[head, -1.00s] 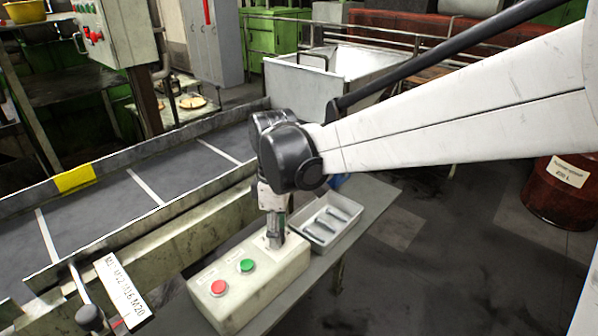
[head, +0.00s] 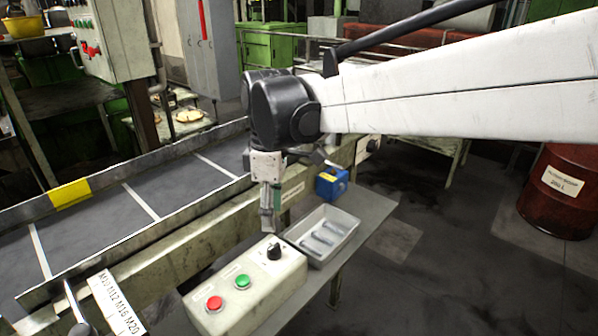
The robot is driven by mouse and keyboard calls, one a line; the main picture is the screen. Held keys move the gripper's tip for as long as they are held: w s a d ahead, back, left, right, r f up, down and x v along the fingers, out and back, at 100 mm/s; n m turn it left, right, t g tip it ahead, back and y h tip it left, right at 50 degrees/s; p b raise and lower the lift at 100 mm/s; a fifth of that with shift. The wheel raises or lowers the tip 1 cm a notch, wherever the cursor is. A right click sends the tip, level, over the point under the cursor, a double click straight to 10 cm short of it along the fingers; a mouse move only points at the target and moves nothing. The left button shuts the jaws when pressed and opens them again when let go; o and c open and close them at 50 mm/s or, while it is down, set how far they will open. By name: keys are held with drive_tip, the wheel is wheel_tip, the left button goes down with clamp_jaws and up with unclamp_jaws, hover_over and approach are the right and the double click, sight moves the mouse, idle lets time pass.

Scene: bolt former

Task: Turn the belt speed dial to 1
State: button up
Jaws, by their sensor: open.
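The belt speed dial (head: 274,251) is a black knob on top of a pale control box (head: 246,290), at the end nearest the tray. Its scale marks are too small to read. My gripper (head: 268,228) points down just above and behind the dial, apart from it as far as I can see. Its fingers are seen edge-on and small; they are open and hold nothing. The dial is in plain view.
A red button (head: 214,303) and a green button (head: 242,281) sit on the same box. A grey tray (head: 350,222) with several metal parts stands beside it, and a blue box (head: 332,183) lies behind. The conveyor belt (head: 110,222) runs along the left.

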drive_tip(key=shift+w+r, duration=0.1)
drive_tip(key=shift+r, duration=1.15)
drive_tip(key=s+d+m+t+y, duration=0.15)
drive_tip(key=d+m, duration=0.25)
drive_tip(key=d, duration=0.4)
drive_tip(key=s+d+m+t+h, duration=0.1)
drive_tip(key=s+d+m+t, duration=0.2)
drive_tip(key=d, duration=0.6)
drive_tip(key=s+d+f+m+t, duration=0.3)
drive_tip(key=s+d+f+m, duration=0.2)
drive_tip(key=s+d+m, duration=0.4)
drive_tip(key=d+m, duration=0.1)
drive_tip(key=d, duration=0.3)
drive_tip(key=shift+m, duration=0.3)
